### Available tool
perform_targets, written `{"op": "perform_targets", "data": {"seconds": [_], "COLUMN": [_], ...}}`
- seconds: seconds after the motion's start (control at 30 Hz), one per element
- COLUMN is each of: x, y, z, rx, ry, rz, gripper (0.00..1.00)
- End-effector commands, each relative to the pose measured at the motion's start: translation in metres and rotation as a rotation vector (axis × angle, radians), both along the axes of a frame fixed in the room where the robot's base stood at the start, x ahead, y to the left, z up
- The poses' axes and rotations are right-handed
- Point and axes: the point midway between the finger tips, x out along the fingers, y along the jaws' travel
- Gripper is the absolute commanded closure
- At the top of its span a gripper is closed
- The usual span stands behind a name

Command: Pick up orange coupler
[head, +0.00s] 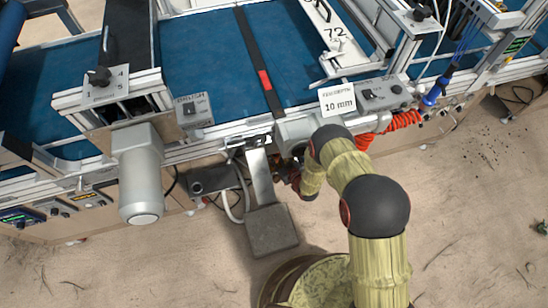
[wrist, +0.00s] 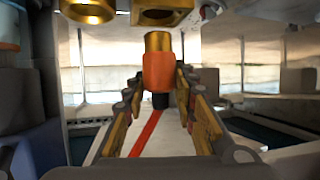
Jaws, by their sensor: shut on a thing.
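The orange coupler (wrist: 157,72), an orange sleeve with a brass upper end and a dark lower end, stands upright at the centre of the wrist view. My gripper (wrist: 159,96) has one finger on each side of it and is shut on it. The brass end sits just below a square brass fitting (wrist: 160,16); I cannot tell whether they touch. In the head view my gripper is mostly hidden behind my arm beside the machine's front edge, and I cannot make out the coupler there.
Another brass ring fitting (wrist: 89,9) hangs at the upper left. In the head view the seeder's blue belt (head: 200,50) lies behind a metal rail. A red coiled hose (head: 400,121), a grey cylinder (head: 139,180) and a grey pedal-like plate (head: 271,230) are near my arm.

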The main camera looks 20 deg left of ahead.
Motion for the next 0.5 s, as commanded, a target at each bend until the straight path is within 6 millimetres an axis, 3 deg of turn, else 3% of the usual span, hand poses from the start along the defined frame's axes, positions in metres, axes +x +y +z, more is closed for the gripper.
{"op": "perform_targets", "data": {"seconds": [0.03,0.23,0.5], "x": [-0.007,-0.029,-0.063], "y": [-0.009,-0.038,-0.083], "z": [0.015,0.059,0.079], "rx": [-0.002,-0.002,-0.001], "ry": [0.005,0.004,0.005], "rz": [-0.003,-0.003,-0.004], "gripper": [1.00,1.00,1.00]}}
